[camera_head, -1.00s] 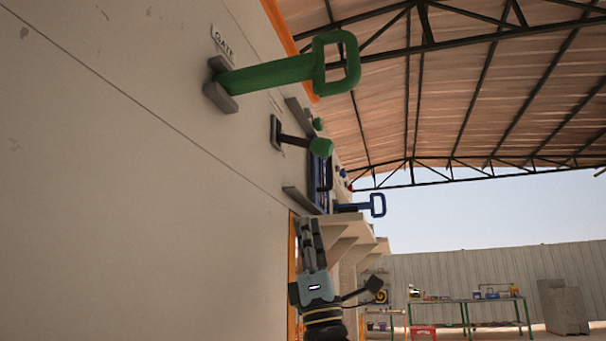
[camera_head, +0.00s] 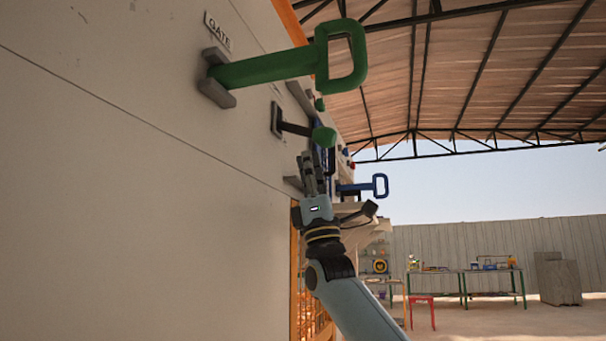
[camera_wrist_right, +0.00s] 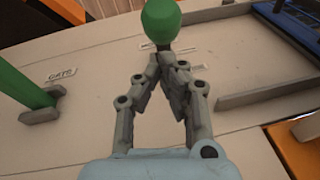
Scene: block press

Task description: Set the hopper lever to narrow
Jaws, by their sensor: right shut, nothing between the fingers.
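A lever with a green knob (camera_head: 324,137) sticks out from a dark slot plate (camera_head: 277,120) on the pale machine wall; its label is too small to read. In the right wrist view the knob (camera_wrist_right: 160,20) is at the top centre, just beyond the fingertips. My right gripper (camera_head: 308,160) is shut and empty, pointing up, just below the knob; its fingertips (camera_wrist_right: 165,62) meet in the wrist view. I cannot tell whether they touch the lever. A large green handle (camera_head: 265,70) marked GATE is nearer on the wall. My left gripper is out of view.
A blue handle (camera_head: 362,187) juts out to the right of my right gripper. A dark rail with blue parts (camera_wrist_right: 285,50) lies to the right in the wrist view. Work tables (camera_head: 466,270) and a red stool (camera_head: 421,311) stand far off. Open air lies right of the wall.

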